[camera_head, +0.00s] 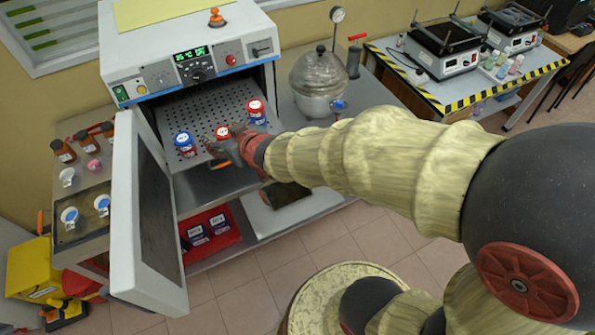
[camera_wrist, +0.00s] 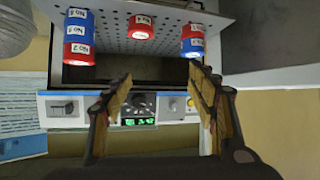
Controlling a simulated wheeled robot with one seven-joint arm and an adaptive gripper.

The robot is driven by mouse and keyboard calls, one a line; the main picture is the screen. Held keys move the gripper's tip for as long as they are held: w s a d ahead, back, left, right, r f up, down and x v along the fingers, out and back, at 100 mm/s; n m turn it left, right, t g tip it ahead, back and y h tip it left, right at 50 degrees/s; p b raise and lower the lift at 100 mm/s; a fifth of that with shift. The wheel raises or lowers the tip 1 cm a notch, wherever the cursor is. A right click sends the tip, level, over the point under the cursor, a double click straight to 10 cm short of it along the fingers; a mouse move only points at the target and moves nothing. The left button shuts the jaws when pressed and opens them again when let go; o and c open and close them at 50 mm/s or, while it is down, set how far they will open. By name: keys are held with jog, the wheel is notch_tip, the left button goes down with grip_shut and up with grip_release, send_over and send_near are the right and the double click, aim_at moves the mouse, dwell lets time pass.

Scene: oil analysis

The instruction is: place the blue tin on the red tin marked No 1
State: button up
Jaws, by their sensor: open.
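Tins stand on the perforated shelf of the open oven. At its left in the head view, a blue-topped tin (camera_head: 183,138) shows red beneath it; this pair is at the right of the wrist view (camera_wrist: 193,49). A single red tin (camera_head: 222,131) is in the middle, also in the wrist view (camera_wrist: 141,32). At the right, a red-topped stack (camera_head: 256,108) has blue beneath, also in the wrist view (camera_wrist: 79,57). The numbers are too small to read surely. My gripper (camera_head: 221,150) is open and empty at the shelf's front, near the middle tin; its fingers (camera_wrist: 157,80) are apart.
The oven door (camera_head: 145,215) hangs open at the left. A metal pot (camera_head: 318,80) stands right of the oven. Jars and white cups (camera_head: 102,204) fill the left bench. The shelf (camera_head: 205,108) is bare at the back.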

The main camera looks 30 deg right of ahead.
jog(key=s+d+r+m+g, duration=0.1)
jog(key=s+d+r+g, duration=0.1)
jog(key=s, duration=0.6)
jog(key=s+d+r+m+g+h, duration=0.1)
jog(key=s+d+r+g, duration=0.1)
jog(key=s, duration=0.7)
jog(key=s+d+r+m+g+h, duration=0.1)
jog(key=s+d+r+g, duration=0.1)
jog(key=s+d, duration=0.3)
jog(key=s+r, duration=0.1)
jog(key=s, duration=0.2)
jog(key=shift+s+r, duration=0.25)
jog(key=shift+s, duration=0.05)
notch_tip(320, 180, down, 5)
jog(key=b, duration=0.5)
